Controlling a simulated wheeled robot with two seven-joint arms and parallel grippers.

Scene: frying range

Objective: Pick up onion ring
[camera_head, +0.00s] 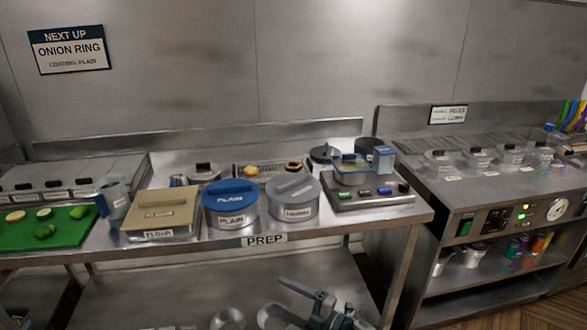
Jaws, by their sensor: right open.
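A shallow tray (268,177) stands at the back of the prep table. A dark-and-orange ring-like piece (293,166), possibly the onion ring, shows at its right. A yellow-orange piece (251,171) shows at its left. Both are small and partly hidden by the lidded tubs in front. My right gripper (290,301) is low at the bottom edge of the picture, in front of the table's lower shelf. It is open and empty, well below and away from the tray. My left gripper is not in view.
A flour box (160,215), a blue-lidded PLAIN tub (230,206) and a grey-lidded tub (293,200) line the table front. A green board (45,228) lies left. A control panel (368,196) stands right. A sign (69,50) reads ONION RING, coating plain.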

